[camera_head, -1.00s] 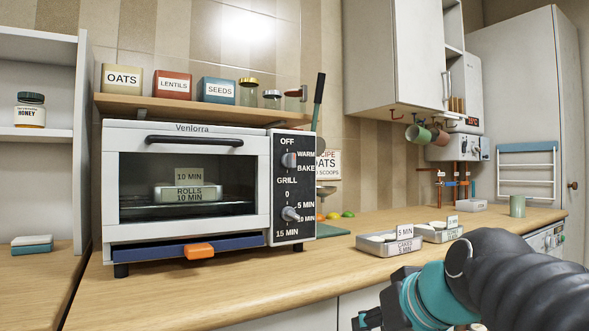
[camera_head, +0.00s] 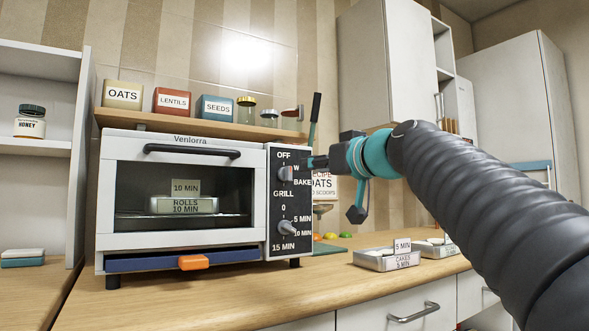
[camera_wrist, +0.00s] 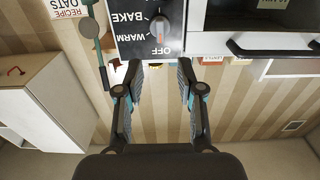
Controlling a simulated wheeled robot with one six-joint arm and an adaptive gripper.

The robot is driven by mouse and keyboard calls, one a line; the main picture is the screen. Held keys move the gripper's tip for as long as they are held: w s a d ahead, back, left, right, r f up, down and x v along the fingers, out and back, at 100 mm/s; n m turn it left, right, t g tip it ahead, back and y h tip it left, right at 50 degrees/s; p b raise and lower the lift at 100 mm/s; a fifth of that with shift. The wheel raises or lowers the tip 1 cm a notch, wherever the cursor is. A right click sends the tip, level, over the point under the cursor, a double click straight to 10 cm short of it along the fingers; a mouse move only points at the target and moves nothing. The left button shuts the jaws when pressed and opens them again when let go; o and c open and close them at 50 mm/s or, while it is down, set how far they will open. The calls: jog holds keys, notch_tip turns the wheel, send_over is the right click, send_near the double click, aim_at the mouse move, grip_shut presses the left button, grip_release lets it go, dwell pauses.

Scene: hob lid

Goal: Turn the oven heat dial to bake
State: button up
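The oven heat dial (camera_head: 286,174) is the upper grey knob on the black control panel (camera_head: 277,242) at the oven's right side. OFF, WARM, BAKE and GRILL are printed around it. In the wrist view the picture is upside down, and the heat dial (camera_wrist: 160,27) shows an orange mark on its side toward OFF. My gripper (camera_wrist: 162,66) is open and empty, its two fingers either side of the dial's line but apart from it. In the head view my gripper (camera_head: 312,163) is just right of the dial and covers part of the WARM label.
The white oven (camera_head: 128,144) stands on a wooden counter (camera_head: 190,300). A lower timer dial (camera_head: 286,227) sits beneath the heat dial. A shelf (camera_head: 200,126) with tins and jars is above. A recipe card (camera_head: 323,184) is behind my gripper. Metal trays (camera_head: 386,259) lie to the right.

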aim_at(291, 170)
jog(key=p+x, duration=0.2)
jog(key=x, duration=0.8)
jog(key=shift+a, duration=0.1)
jog(key=shift+c, duration=0.2)
grip_shut()
